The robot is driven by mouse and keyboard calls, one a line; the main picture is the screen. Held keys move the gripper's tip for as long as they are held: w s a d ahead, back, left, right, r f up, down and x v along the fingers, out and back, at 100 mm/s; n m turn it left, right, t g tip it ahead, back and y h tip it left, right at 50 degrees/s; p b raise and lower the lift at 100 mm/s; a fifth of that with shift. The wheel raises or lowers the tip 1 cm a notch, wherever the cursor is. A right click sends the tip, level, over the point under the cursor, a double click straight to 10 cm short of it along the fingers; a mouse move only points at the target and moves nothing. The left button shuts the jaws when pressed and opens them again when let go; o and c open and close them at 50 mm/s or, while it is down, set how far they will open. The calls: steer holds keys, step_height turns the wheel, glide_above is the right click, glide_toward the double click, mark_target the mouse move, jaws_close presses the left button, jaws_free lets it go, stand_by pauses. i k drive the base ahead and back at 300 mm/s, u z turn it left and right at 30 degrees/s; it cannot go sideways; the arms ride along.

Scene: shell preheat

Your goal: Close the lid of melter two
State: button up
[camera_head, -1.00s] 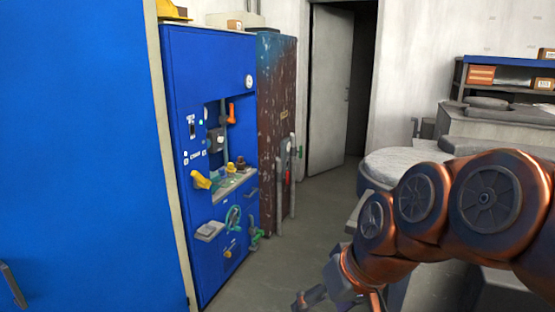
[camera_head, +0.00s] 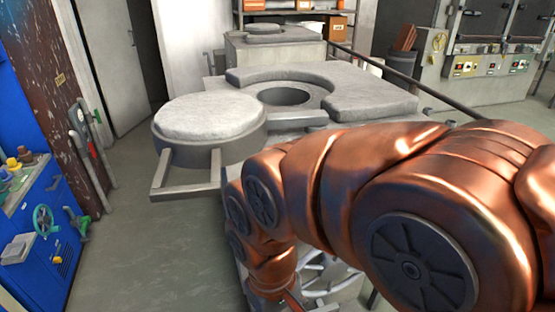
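A melter (camera_head: 390,104) with a pale grey, rough top stands in the middle of the view, and its round opening (camera_head: 286,96) is uncovered. Its thick round lid (camera_head: 208,118) is swung out to the left, beside the opening, on a grey bracket (camera_head: 190,188). A second melter (camera_head: 275,45) stands farther back with a round lid (camera_head: 265,29) on its top. I see no number on either one. My copper arm covers the near right part of the view and bends down at the bottom centre.
A dark rail (camera_head: 400,82) runs behind the melter. Ovens (camera_head: 495,50) stand at the back right.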

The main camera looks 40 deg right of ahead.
mark_target(214, 131)
steer(key=u, duration=0.3)
steer(key=k, duration=0.95)
steer(key=u, duration=0.4)
